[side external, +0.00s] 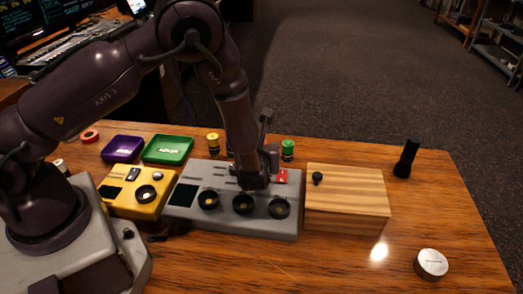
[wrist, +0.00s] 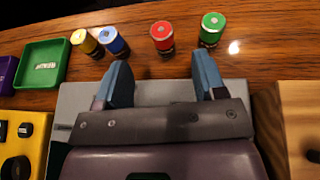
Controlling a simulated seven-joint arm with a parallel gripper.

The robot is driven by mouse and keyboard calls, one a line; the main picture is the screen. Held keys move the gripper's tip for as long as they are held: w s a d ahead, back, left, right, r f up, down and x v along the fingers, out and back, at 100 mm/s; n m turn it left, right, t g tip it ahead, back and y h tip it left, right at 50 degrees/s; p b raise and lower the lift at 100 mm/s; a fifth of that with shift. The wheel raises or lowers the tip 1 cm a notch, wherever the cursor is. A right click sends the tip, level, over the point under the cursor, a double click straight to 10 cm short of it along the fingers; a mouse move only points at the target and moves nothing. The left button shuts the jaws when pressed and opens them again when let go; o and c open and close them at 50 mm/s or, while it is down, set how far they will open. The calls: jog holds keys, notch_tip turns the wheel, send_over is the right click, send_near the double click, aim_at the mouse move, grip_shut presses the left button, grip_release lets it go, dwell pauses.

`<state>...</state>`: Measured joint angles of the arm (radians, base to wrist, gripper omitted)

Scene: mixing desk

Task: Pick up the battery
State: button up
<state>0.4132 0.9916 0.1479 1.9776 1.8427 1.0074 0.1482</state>
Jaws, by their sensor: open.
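Several short upright cylinders with coloured tops stand on the wooden desk behind the grey console; they look like batteries, and I cannot tell which one is meant. In the wrist view they are yellow (wrist: 86,41), blue (wrist: 112,42), red (wrist: 162,37) and green (wrist: 211,29). The yellow one (side external: 213,143) and the green one (side external: 288,150) also show in the side view. My gripper (wrist: 162,76) is open and empty over the grey console (wrist: 155,95). The red cylinder lies ahead of the gap between its fingers, apart from them. My arm hides part of the row in the side view.
The grey console (side external: 185,215) with knobs sits between a yellow box (side external: 125,208) and a wooden box (side external: 347,190). Purple (side external: 122,149) and green (side external: 167,150) trays stand behind. A black flashlight (side external: 405,160) and a silver tin (side external: 431,264) stand right. The desk's right side is mostly clear.

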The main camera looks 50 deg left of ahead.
jog(key=x, duration=0.8)
jog(key=shift+w+a+f, duration=0.1)
jog(key=shift+f, duration=0.35)
jog(key=c, duration=1.1)
jog(key=shift+r, duration=0.1)
